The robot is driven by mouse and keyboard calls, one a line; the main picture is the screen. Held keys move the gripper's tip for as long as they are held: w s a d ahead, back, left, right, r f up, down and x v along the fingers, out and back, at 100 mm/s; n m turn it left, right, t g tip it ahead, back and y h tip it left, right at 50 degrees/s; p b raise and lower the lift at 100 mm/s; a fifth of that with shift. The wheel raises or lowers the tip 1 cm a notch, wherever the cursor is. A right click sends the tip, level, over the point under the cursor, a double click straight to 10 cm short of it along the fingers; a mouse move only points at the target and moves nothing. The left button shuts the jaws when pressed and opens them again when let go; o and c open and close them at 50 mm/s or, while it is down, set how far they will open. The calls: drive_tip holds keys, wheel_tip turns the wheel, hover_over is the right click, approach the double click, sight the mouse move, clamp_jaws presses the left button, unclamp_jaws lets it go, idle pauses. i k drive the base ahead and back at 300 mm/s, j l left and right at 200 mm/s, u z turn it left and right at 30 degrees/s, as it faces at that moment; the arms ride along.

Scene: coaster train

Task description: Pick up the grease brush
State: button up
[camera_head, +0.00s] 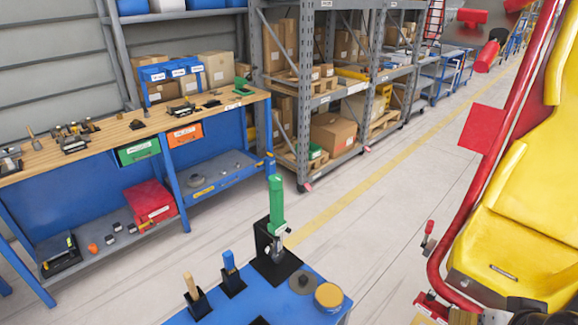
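A blue-topped cart or table (290,312) stands in the foreground. On it, a tool with a light wooden handle (190,284) and a tool with a blue handle (229,262) stand upright in small black holders. A larger green-handled tool (276,203) with a metal lower part stands in a black holder behind them. I cannot tell for certain which is the grease brush; the lower ends of the two smaller tools are hidden in their holders.
A tan-lidded round tin (328,296) and a dark disc (302,282) lie on the blue top. A yellow coaster seat (525,220) with a red frame stands close at right. A wooden workbench (110,134) and grey shelving stand behind. Floor between is clear.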

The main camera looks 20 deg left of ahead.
sight(189, 279)
drive_tip(key=u, duration=2)
drive_tip(key=z, duration=3.15)
drive_tip(key=u, duration=3.1)
drive_tip(key=i+l+z, duration=0.1)
drive_tip(key=i+z, duration=0.4)
drive_tip(key=z, duration=0.15)
